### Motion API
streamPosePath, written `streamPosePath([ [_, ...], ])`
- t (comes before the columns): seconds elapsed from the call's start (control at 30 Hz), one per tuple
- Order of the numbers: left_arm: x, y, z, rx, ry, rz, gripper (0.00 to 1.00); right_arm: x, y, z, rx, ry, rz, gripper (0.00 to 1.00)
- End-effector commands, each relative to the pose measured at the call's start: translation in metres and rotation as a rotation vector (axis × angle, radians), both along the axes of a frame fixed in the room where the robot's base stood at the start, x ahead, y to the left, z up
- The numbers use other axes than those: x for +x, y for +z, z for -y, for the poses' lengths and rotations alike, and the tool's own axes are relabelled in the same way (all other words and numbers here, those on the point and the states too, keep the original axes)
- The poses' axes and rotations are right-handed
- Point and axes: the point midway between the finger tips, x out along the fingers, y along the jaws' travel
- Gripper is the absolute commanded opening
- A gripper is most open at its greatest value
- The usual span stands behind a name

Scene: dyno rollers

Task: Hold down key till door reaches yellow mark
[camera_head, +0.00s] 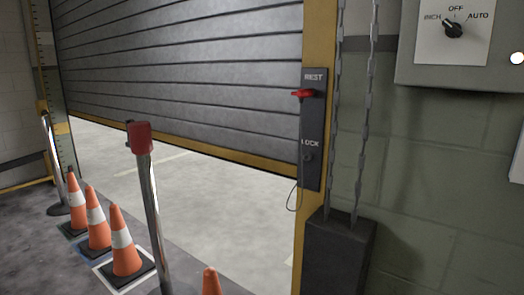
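The grey slatted roller door (190,75) is partly raised, with an open gap to the floor beyond. Its yellow bottom edge (200,157) runs across the opening. A ruled strip (45,50) stands on the left door frame, with a yellow patch (62,128) low on it that may be the yellow mark. A red key-like piece (303,93) sits at the REST position of a dark panel (313,120) on the yellow right post. The LOCK position lower on the panel holds no red piece. Neither gripper is in view.
Several orange cones (122,245) and a red-topped metal post (150,205) stand before the opening. Chains (366,110) hang into a dark box (338,255) right of the panel. A grey control box (458,45) has a knob with INCH, OFF and AUTO.

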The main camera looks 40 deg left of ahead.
Motion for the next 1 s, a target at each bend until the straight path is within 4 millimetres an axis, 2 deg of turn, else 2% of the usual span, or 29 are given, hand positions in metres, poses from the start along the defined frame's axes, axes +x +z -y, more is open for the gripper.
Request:
streamPosePath([
  [0.3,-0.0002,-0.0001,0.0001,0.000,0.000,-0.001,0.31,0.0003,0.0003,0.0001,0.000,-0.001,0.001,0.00],
  [0.57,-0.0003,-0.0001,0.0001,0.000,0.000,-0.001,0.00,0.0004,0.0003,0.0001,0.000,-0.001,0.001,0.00],
  [1.0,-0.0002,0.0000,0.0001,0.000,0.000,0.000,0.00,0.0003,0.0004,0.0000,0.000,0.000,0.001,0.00],
])
